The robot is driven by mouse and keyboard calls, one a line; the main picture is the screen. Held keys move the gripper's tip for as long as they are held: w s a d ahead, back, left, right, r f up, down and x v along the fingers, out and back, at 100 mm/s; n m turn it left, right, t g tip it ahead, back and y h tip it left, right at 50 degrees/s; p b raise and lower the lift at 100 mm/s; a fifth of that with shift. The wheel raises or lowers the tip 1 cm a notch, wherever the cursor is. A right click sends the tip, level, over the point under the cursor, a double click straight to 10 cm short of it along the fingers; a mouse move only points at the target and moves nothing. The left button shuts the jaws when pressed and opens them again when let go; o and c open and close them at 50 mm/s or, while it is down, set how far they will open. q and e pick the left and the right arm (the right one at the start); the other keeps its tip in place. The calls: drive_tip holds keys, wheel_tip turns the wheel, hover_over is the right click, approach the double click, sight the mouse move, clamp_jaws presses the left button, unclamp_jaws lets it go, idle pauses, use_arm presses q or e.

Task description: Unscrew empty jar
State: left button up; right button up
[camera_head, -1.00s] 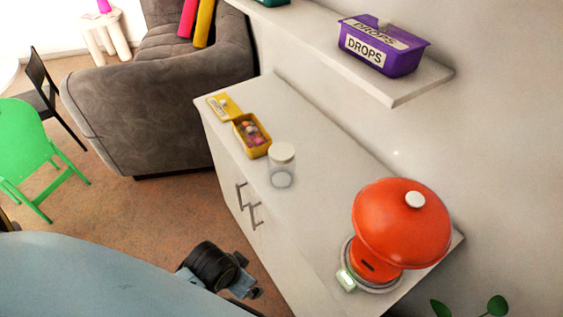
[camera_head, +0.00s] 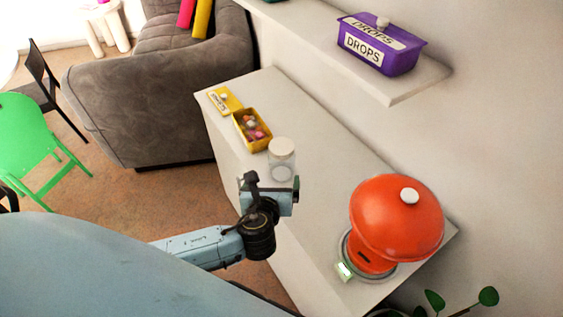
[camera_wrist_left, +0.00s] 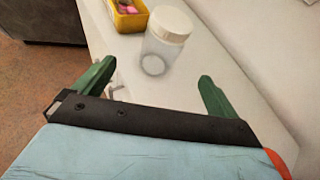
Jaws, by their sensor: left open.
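The empty jar (camera_head: 281,163) is clear with a white lid (camera_head: 282,146) on top. It stands upright on the white cabinet, and its lower part is partly hidden by my gripper in the head view. My left gripper (camera_head: 270,188) is at the cabinet's front edge, just in front of the jar. In the left wrist view the jar (camera_wrist_left: 158,58) stands beyond and between the two green fingertips of my open left gripper (camera_wrist_left: 155,78). The fingers are apart from the jar and hold nothing. My right gripper is not in view.
A yellow box (camera_head: 252,131) with small beads and its loose yellow lid (camera_head: 225,101) lie behind the jar. A red-orange domed device (camera_head: 396,217) stands at the cabinet's right end. A purple DROPS box (camera_head: 381,45) sits on the wall shelf (camera_head: 432,76). The cabinet top (camera_head: 325,165) is clear between jar and device.

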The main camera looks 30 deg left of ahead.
sight(279, 164)
use_arm(q)
drive_tip(key=shift+m+t, duration=0.4)
drive_tip(key=shift+m, duration=0.3)
drive_tip(key=x, duration=0.9)
drive_tip(key=shift+d+b, duration=0.1)
drive_tip(key=shift+b, duration=0.3)
drive_tip(key=shift+b+x, duration=0.35)
drive_tip(key=shift+x, duration=2.2)
drive_tip(key=shift+c, duration=0.5)
